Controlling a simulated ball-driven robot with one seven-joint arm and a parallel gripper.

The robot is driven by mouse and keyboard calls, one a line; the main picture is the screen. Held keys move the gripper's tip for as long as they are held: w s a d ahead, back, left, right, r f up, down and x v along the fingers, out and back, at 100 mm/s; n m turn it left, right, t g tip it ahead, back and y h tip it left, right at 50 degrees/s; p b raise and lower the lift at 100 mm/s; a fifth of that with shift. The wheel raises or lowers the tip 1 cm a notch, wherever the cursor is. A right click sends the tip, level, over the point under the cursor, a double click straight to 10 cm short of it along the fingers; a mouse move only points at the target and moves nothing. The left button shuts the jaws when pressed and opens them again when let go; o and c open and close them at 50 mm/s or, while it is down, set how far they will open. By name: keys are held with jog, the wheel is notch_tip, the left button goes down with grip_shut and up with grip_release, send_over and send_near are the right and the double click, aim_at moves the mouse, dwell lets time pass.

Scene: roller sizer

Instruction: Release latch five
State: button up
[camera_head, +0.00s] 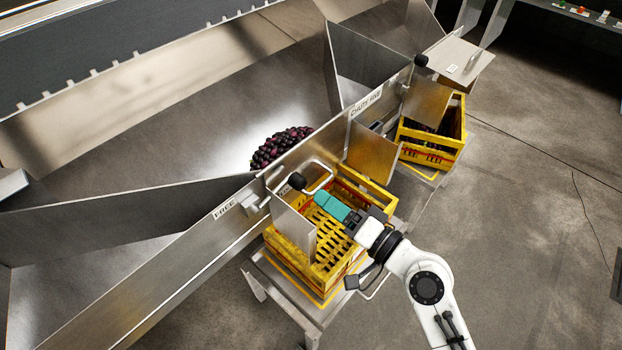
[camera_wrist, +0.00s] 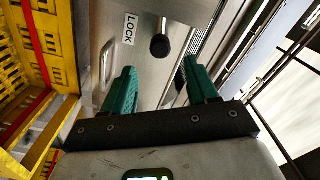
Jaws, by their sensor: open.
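A latch with a black knob (camera_head: 297,181) sits on the metal chute front, between a FREE label (camera_head: 224,208) and a plate marked CHUTE FIVE (camera_head: 366,103). In the wrist view the black knob (camera_wrist: 160,46) stands ahead of my fingers, roughly midway between them, beside a LOCK label (camera_wrist: 129,28). My gripper (camera_head: 322,199) has teal fingers and is open and empty, just short of the knob to its lower right. In the wrist view my gripper (camera_wrist: 158,78) has a wide gap between the fingers. The knob appears apart from both fingers.
A yellow crate (camera_head: 350,265) stands below the chute and my gripper. A second yellow crate (camera_head: 430,157) stands at right with dark contents. Dark purple fruit (camera_head: 280,147) lies behind the chute front. Another black knob (camera_head: 421,60) is at upper right. Floor (camera_head: 540,190) is clear at right.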

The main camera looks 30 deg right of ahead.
aim_at(303, 186)
jog(key=x, duration=0.8)
jog(key=shift+w+a, duration=0.15)
jog(key=shift+w, duration=0.2)
grip_shut()
